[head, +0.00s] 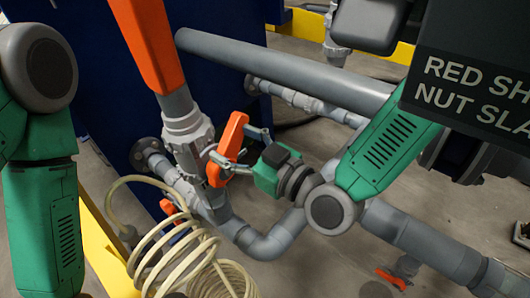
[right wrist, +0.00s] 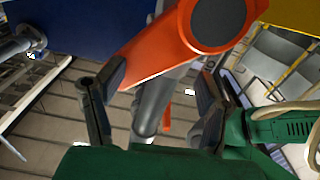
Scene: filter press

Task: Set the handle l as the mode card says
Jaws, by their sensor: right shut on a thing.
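An orange handle (head: 228,140) sits tilted on a grey valve in the middle of the head view. My right gripper (head: 238,150) reaches it from the right, with one finger on each side, shut on it. In the right wrist view, the handle (right wrist: 155,48) runs up from between the fingers (right wrist: 160,85) to its round dark hub (right wrist: 218,20). No label on the handle can be read. A dark board (head: 475,90) at the upper right has white lettering, cut off by the frame; I cannot tell if it is the mode card. My left gripper is outside the view.
A larger orange lever (head: 147,45) rises above the grey valve body (head: 188,135). A coiled cream hose (head: 180,245) lies in front. Grey pipes (head: 280,72) cross behind and below my right arm. A small orange handle (head: 393,278) is low at right. Floor shows between pipes.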

